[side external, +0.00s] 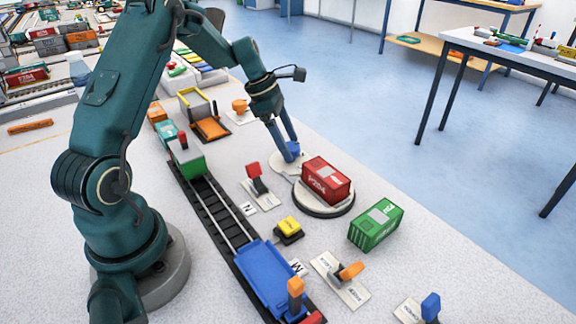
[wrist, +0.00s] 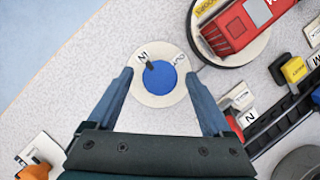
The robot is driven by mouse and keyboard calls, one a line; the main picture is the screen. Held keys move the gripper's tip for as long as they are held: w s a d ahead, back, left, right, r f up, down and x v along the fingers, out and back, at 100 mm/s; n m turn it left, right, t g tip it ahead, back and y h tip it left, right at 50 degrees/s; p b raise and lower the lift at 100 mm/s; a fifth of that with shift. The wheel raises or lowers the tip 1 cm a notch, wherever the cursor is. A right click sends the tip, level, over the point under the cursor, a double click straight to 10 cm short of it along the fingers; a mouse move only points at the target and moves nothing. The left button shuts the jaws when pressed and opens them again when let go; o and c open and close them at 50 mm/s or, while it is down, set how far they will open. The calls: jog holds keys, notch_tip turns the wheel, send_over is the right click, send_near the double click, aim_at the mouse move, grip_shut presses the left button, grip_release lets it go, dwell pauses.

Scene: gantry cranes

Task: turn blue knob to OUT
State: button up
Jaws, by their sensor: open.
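The blue knob (wrist: 160,79) sits on a round pale dial plate (wrist: 150,97), between my fingers in the wrist view. Its dark pointer aims up and left at the label reading IN; the other label, at the plate's upper right, appears to read OUT. My gripper (wrist: 159,75) is open, one finger on each side of the knob, with gaps showing between fingers and knob. In the side view my gripper (side external: 290,146) reaches down at the knob (side external: 293,149), whose dial plate (side external: 284,167) is partly hidden by the fingers.
A red container (side external: 326,182) rests on a round turntable (side external: 325,210) close beside the dial. A red lever (side external: 254,175), a yellow button (side external: 289,227) and a green container (side external: 376,225) stand nearby. An orange knob (side external: 240,106) is farther back.

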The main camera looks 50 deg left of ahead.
grip_shut()
jog(key=shift+m, duration=0.3)
jog(key=m+g, duration=0.1)
jog(key=m, duration=0.1)
jog(key=m+h, duration=0.1)
jog(key=m, duration=0.1)
jog(key=shift+w+a+m+g, duration=0.1)
jog(key=shift+w+m+g, duration=0.05)
jog(key=shift+m+g, duration=1.15)
jog(key=shift+m, duration=1.7)
